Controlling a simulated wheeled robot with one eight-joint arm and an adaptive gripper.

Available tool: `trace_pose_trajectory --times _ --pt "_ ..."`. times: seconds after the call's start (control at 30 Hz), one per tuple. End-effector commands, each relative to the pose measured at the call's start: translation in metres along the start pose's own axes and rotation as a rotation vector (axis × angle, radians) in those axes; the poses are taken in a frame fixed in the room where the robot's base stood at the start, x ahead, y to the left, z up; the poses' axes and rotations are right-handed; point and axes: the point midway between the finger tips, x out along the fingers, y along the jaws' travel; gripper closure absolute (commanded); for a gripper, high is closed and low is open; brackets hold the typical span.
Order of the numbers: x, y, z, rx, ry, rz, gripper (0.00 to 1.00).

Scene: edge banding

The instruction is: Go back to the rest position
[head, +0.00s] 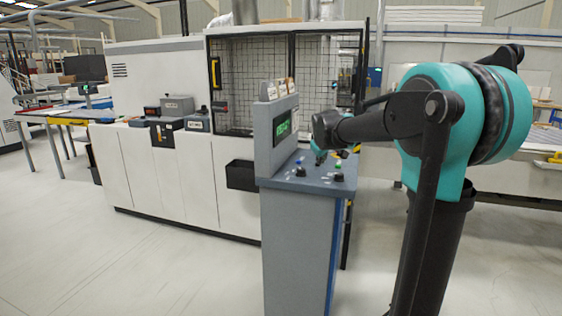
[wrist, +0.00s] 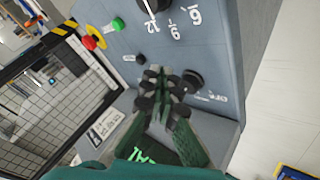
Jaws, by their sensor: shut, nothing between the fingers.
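My gripper (wrist: 165,92) is shut and empty in the wrist view, its dark fingertips together in front of the grey-blue control panel (wrist: 222,60). A black knob (wrist: 193,78) sits just right of the fingertips; I cannot tell whether they touch it or the panel. In the head view my arm reaches from the right to the console (head: 300,230), with its end over the sloping panel beside the screen (head: 283,124). The fingertips are small and hard to make out there.
The panel has a dial (wrist: 150,5) with numbers, a green button (wrist: 117,24) and a red button with a yellow ring (wrist: 93,42). A white machine (head: 165,175) with a mesh guard (head: 260,75) stands behind the console. The floor (head: 120,265) at front left is clear.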

Motion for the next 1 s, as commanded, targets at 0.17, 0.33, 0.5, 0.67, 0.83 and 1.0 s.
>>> trace_pose_trajectory --times 0.17,0.33,0.5,0.67,0.83,1.0 --pt "-0.003 -0.014 0.027 0.046 -0.023 -0.017 1.0" --pt "-0.008 -0.032 0.064 0.108 -0.055 -0.039 1.0" --pt "-0.016 -0.06 0.114 0.19 -0.098 -0.068 1.0" --pt "-0.03 -0.103 0.184 0.305 -0.16 -0.107 1.0" --pt "-0.052 -0.168 0.278 0.461 -0.247 -0.157 1.0" --pt "-0.072 -0.224 0.35 0.583 -0.32 -0.196 1.0"
